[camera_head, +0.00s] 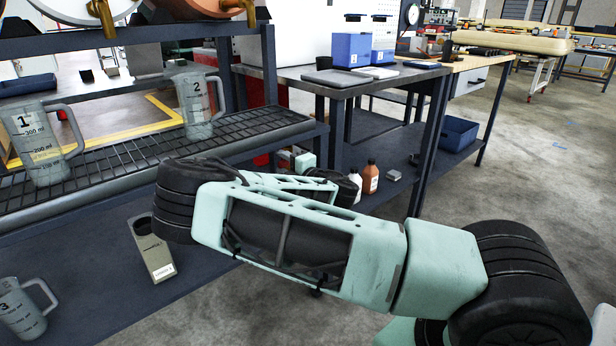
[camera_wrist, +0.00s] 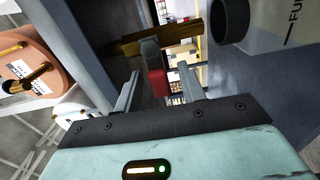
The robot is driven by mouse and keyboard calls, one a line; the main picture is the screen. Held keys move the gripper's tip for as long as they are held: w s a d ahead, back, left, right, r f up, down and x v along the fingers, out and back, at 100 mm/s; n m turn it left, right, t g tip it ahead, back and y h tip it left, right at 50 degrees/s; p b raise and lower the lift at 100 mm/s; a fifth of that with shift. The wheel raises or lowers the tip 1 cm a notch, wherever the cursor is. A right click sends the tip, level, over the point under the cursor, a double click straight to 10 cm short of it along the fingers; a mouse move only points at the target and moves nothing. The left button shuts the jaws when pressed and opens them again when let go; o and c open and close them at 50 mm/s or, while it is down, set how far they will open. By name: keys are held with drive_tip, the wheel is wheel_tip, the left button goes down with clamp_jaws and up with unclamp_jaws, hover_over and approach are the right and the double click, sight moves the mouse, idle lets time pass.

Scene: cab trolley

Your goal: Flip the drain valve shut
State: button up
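In the wrist view, a valve with a red handle (camera_wrist: 156,82) and a grey metal upper part hangs below a brass pipe (camera_wrist: 155,43). My gripper (camera_wrist: 158,72) is open, with one finger to the left of the red handle and one to the right. Gaps show on both sides of the handle, and I cannot tell how deep it sits between the fingers. In the head view my arm reaches left and back across the picture; its own links hide the fingers, and I cannot make out the red handle there.
Jugs marked 1 (camera_head: 42,150), 2 (camera_head: 197,105) and 3 (camera_head: 22,312) stand on the trolley at left. A small device (camera_head: 150,250) is on its lower shelf. Two bottles (camera_head: 370,178) stand under the bench. A dark cylinder end (camera_wrist: 232,20) is close at the wrist view's upper right.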

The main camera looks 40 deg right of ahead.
drive_tip(key=s+p, duration=0.5)
drive_tip(key=s, duration=1)
drive_tip(key=shift+s+d, duration=0.2)
drive_tip(key=shift+d, duration=0.1)
